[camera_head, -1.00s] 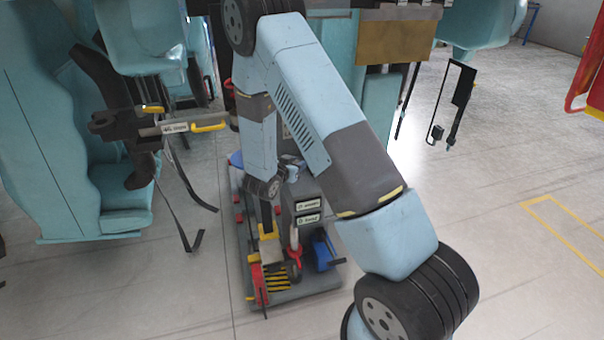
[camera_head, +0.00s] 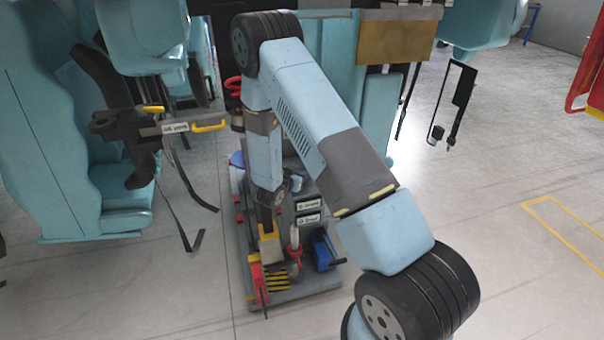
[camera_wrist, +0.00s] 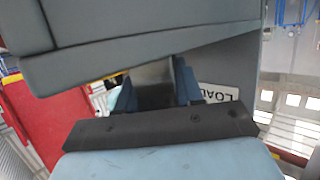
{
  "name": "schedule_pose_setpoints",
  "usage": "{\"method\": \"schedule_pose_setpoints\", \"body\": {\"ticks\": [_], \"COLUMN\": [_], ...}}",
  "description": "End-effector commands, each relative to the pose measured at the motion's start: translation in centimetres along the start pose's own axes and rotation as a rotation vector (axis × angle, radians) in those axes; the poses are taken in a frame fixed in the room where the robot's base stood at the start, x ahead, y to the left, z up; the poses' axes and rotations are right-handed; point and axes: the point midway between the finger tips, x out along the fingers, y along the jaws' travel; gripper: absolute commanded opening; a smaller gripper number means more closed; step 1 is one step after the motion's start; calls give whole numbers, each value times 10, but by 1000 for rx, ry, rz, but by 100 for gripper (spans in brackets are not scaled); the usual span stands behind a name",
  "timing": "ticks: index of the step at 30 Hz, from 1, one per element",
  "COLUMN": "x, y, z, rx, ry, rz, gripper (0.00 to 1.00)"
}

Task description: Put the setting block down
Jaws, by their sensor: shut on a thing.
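In the wrist view, my gripper (camera_wrist: 154,92) shows past a black bar, with bluish fingers on either side of a dark grey piece (camera_wrist: 153,76). It is shut on this piece, which I take to be the setting block. Its far end is hidden behind a large grey-blue body. In the head view, my forearm reaches down over a low grey cart (camera_head: 300,298). My gripper and the held block are too small and mixed with the cart to tell apart there, so I cannot tell whether the block touches anything.
The cart carries a grey labelled box (camera_head: 307,212), a red tool (camera_head: 257,282) and a blue piece (camera_head: 324,252). A teal seat unit (camera_head: 60,160) with a dark harness (camera_head: 130,130) stands left. The floor (camera_head: 480,235) is clear at right.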

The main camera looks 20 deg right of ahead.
Motion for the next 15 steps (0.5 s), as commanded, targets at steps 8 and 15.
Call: {"method": "schedule_pose_setpoints", "body": {"ticks": [8, 15], "x": [1, 1], "y": [0, 1], "z": [1, 1], "rx": [0, 0], "ry": [0, 0], "rz": [1, 1], "gripper": [55, 62]}}
